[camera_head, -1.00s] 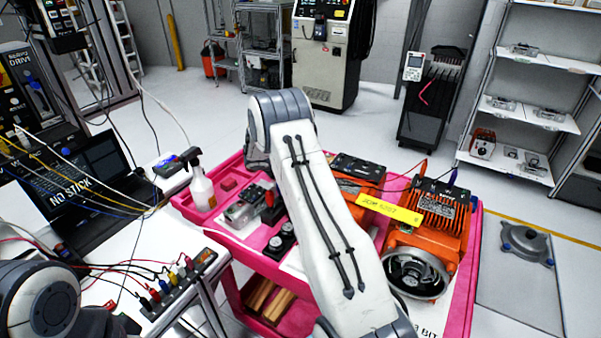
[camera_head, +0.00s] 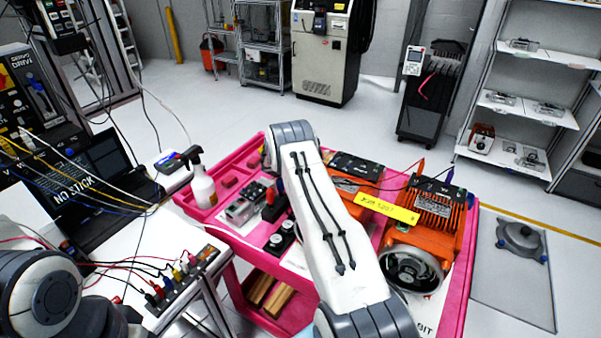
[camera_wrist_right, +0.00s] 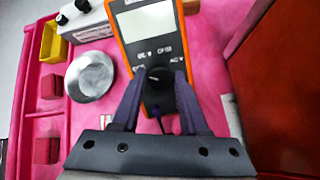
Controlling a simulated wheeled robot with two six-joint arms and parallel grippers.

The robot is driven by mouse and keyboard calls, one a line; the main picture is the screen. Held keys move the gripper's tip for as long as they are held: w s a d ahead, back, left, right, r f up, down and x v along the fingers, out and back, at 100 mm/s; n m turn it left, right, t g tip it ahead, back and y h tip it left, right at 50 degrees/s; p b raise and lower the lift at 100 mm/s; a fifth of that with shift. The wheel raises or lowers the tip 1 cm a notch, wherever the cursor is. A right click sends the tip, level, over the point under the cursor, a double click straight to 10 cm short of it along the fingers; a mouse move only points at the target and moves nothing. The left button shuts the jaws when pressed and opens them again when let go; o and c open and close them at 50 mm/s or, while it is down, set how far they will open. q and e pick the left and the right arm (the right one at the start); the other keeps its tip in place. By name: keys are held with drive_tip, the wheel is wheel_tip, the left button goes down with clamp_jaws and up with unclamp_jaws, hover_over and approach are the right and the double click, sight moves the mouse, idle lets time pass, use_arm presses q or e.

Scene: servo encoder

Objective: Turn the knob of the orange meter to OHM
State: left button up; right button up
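The orange meter (camera_wrist_right: 128,32) lies on the pink cart top in the right wrist view, with a pale blank-looking screen and a dark face. Its black round knob (camera_wrist_right: 160,76) sits below the screen. Small white labels surround it; one at the right looks like AC V, the others are blurred. Which way the knob points cannot be read. My right gripper (camera_wrist_right: 160,80) has one finger on each side of the knob, very close to it; whether they touch it is unclear. In the head view my right arm hides the meter. My left gripper is out of view.
The pink cart (camera_head: 257,150) carries an orange motor (camera_head: 430,225) with a yellow tag (camera_head: 387,209) and a spray bottle (camera_head: 202,185). A silver disc (camera_wrist_right: 90,76) lies beside the meter. A white bench (camera_head: 195,235) with cables and a laptop (camera_head: 85,190) stands left.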

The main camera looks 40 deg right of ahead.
clamp_jaws()
drive_tip(key=shift+f+b, duration=0.1)
drive_tip(key=shift+b, duration=0.35)
drive_tip(key=m+b, duration=1.1)
drive_tip(key=b, duration=0.3)
drive_tip(key=shift+f+g, duration=0.1)
drive_tip(key=shift+g, duration=0.3)
drive_tip(key=m+b, duration=0.3)
drive_tip(key=shift+m+b, duration=0.3)
drive_tip(key=shift+r+m+b, duration=0.25)
drive_tip(key=shift+m+b, duration=0.15)
drive_tip(key=shift+m, duration=0.2)
drive_tip(key=o, duration=0.6)
unclamp_jaws()
drive_tip(key=shift+y, duration=0.3)
